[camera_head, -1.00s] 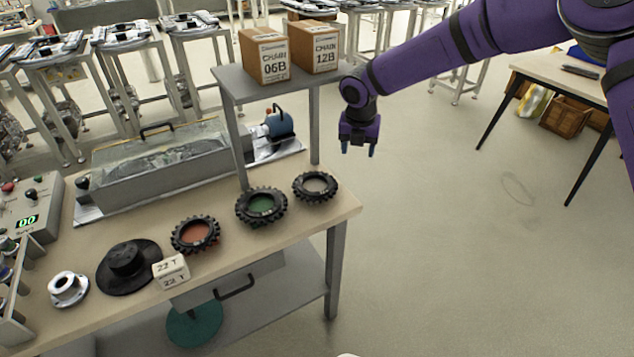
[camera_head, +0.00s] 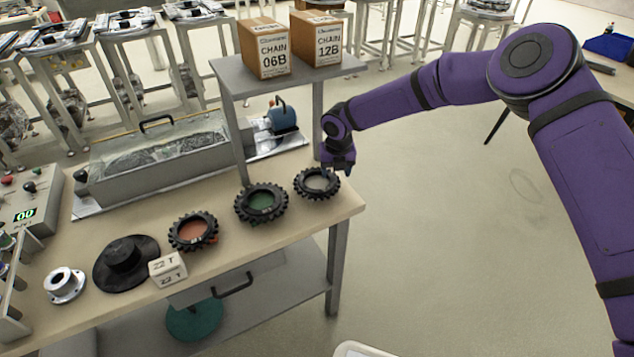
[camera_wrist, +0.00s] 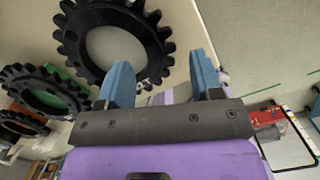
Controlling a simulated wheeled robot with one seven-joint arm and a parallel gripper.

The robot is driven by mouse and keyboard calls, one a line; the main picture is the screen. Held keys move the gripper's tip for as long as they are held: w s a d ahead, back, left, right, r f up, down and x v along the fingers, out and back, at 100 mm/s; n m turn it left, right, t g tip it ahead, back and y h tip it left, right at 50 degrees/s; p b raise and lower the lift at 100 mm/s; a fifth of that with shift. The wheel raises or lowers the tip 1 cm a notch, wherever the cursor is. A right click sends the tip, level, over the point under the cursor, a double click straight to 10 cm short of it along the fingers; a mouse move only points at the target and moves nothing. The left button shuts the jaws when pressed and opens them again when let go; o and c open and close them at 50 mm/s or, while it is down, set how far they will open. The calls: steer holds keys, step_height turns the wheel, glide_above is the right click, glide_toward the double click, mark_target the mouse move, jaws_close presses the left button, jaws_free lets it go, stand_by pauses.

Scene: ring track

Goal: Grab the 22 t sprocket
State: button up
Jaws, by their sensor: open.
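Three black toothed rings lie in a row on the workbench: one with a red centre (camera_head: 176,233), one with a green centre (camera_head: 243,206), and one with a pale centre (camera_head: 318,196) near the right edge. A white block marked "22 T" (camera_head: 168,270) stands in front of the red-centred ring and a black hub. I cannot read tooth counts on the rings. My gripper (camera_head: 338,172) is beside the pale-centred ring's right rim. In the wrist view its blue fingers (camera_wrist: 162,78) are apart and empty, with the pale-centred ring (camera_wrist: 72,35) just beyond; contact cannot be told.
A grey shelf (camera_head: 228,73) with two chain boxes stands behind the rings. A black flanged hub (camera_head: 125,262), a white flanged part (camera_head: 65,285) and a control box (camera_head: 38,190) are at left. Open floor lies right of the bench.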

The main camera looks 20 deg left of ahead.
mark_target(334, 178)
steer(key=shift+w+a+f, duration=0.1)
steer(key=shift+f, duration=0.7)
steer(key=shift+w+a+f, duration=0.1)
steer(key=shift+f, duration=0.65)
steer(key=shift+s, duration=0.1)
jaws_close()
steer(key=shift+r, duration=0.1)
